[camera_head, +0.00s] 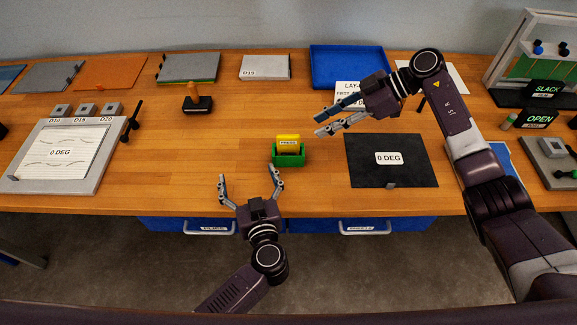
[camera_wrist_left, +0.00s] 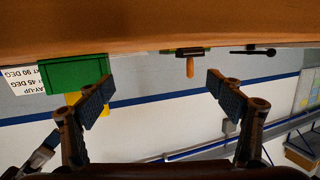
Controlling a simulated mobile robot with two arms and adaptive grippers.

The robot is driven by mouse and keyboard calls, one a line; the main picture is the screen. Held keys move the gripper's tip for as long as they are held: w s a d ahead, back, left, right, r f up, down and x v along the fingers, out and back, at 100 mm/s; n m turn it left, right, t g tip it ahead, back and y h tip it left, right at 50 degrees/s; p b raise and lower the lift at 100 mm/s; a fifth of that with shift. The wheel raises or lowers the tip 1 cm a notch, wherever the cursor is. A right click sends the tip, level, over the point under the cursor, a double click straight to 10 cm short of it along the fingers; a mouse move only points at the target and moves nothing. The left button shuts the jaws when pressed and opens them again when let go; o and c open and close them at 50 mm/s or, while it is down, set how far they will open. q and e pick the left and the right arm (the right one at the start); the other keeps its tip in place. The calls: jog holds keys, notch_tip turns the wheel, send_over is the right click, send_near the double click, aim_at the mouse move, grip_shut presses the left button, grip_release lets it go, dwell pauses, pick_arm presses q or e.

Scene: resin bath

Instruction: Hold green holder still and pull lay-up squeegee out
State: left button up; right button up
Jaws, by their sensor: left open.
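The green holder (camera_head: 289,158) stands on the wooden bench near its front edge. The yellow squeegee (camera_head: 288,138), with a white label, sits upright in it. My left gripper (camera_head: 248,184) is open and empty at the bench's front edge, to the left of and nearer than the holder, apart from it. In the left wrist view the green holder (camera_wrist_left: 74,73) shows at the upper left, with a bit of yellow squeegee (camera_wrist_left: 72,99) partly behind a finger. My right gripper (camera_head: 319,123) is open and empty, above the bench, behind and right of the holder.
A black plate marked 0 DEG (camera_head: 391,174) lies right of the holder. A wooden-handled tool (camera_head: 197,102) stands behind left. A blue tray (camera_head: 318,78) and a white label card (camera_head: 347,90) are at the back.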

aim_at(288, 157)
pick_arm(q)
jog(key=d+m+h, duration=0.1)
jog(key=d, duration=0.2)
jog(key=w+d+r+m+g+h, duration=0.1)
jog(key=d+h, duration=0.1)
jog(key=d, duration=0.2)
jog(key=d+m+h, duration=0.1)
jog(key=d, duration=0.2)
jog(key=shift+w+d+r+g, duration=0.3)
jog(key=shift+w, duration=0.1)
jog(key=shift+x, duration=3.75)
jog(key=shift+d, duration=0.1)
jog(key=c, duration=1.3)
jog(key=shift+f, duration=0.1)
